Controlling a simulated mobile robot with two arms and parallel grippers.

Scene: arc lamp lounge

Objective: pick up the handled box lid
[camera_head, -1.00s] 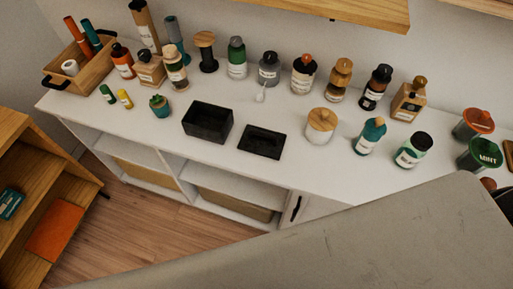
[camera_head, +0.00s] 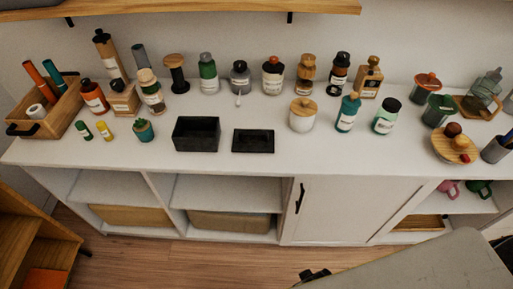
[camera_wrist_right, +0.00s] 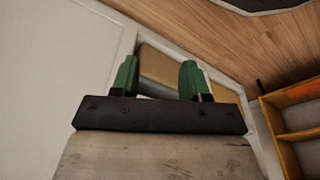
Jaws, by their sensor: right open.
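A black open box (camera_head: 196,134) stands on the white sideboard (camera_head: 335,158). Just right of it lies a flat black rectangular piece, apparently the box lid (camera_head: 253,141); its handle is too small to make out. In the right wrist view my right gripper (camera_wrist_right: 158,78) has its two green fingers apart with nothing between them. It is away from the lid, facing the sideboard's lower front and the floor. The lid is not in that view. My left gripper is in neither view.
Several bottles stand behind the box and lid. A white jar with a wooden lid (camera_head: 303,115) is right of the lid, and a small plant pot (camera_head: 144,130) is left of the box. A wooden shelf (camera_head: 180,8) hangs above. The sideboard's front strip is clear.

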